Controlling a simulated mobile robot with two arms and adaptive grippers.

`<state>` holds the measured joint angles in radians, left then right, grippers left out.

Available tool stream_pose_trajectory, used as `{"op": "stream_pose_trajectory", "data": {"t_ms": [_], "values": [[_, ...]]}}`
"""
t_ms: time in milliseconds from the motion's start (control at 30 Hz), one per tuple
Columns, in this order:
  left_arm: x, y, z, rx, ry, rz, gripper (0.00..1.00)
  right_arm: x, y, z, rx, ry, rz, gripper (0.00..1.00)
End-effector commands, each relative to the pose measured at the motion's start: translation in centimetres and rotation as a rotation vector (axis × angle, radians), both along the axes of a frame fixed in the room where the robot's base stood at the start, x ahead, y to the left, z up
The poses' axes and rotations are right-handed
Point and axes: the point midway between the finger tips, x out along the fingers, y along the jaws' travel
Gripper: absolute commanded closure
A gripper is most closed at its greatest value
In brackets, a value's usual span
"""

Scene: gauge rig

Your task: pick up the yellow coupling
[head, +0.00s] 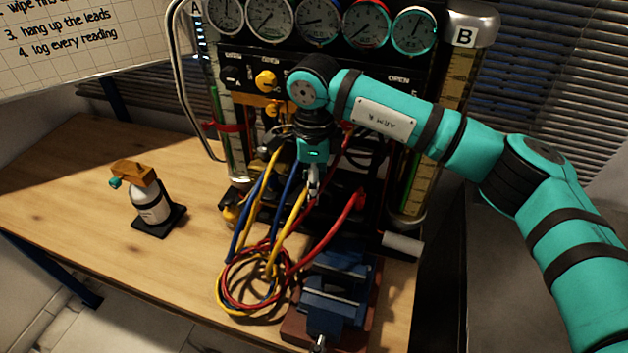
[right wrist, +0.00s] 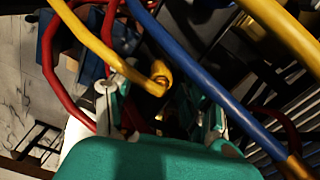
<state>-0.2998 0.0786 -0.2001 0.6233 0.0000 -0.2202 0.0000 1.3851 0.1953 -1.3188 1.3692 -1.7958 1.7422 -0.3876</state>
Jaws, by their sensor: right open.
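In the right wrist view a yellow hose runs in from the upper left and finishes in a yellow end (right wrist: 159,76), which looks like the yellow coupling. It appears between my right gripper's (right wrist: 160,112) two fingers. The fingers are apart, and I cannot tell whether either touches it. In the head view my right gripper (head: 313,185) points down in front of the rig, among the hoses. A yellow hose (head: 289,232) passes just below it; the coupling itself is hard to make out there. My left gripper is in neither view.
Blue (right wrist: 205,75) and red (right wrist: 47,60) hoses crowd the gripper. A hose coil (head: 226,297) and a blue vise (head: 330,300) lie below, with the gauge panel (head: 320,60) behind. A white bottle (head: 150,205) stands left; the bench (head: 60,190) around it is clear.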

Motion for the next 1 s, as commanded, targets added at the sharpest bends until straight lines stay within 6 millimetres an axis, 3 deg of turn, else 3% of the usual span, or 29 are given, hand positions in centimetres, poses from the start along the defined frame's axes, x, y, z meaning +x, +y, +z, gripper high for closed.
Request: {"op": "stream_pose_trajectory", "data": {"t_ms": [100,233,633,1000], "values": [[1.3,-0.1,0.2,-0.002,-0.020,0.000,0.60,0.0,0.0,-0.3,0.001,0.000,0.000,0.51],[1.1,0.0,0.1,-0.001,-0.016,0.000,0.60,0.0,0.0,-0.3,0.001,0.000,0.000,0.51],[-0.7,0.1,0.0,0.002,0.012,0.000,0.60,0.0,0.0,-0.3,0.001,0.000,0.000,1.00],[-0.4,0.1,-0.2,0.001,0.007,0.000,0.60,0.1,0.0,-0.1,0.001,-0.002,0.000,1.00]]}}
